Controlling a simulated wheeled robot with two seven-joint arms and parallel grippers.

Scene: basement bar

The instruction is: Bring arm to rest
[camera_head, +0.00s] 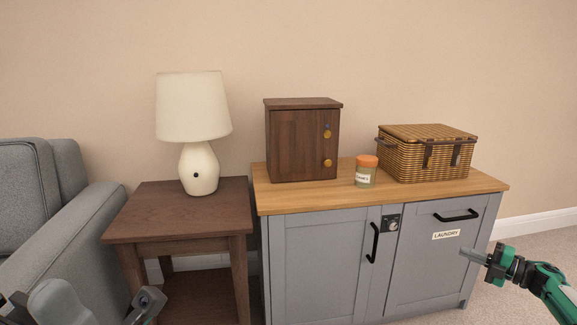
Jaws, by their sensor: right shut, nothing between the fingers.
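My right gripper (473,257) is at the lower right, in front of the grey cabinet's right door. Its grey fingers point left and are shut with nothing between them. Its green and black arm comes in from the lower right corner.
A grey cabinet (318,262) with a wooden top carries a brown wooden box (295,145), an orange-lidded jar (366,172) and a wicker basket (427,158). Left of it are a side table (150,215) with a lamp (200,165), and a grey armchair (70,225).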

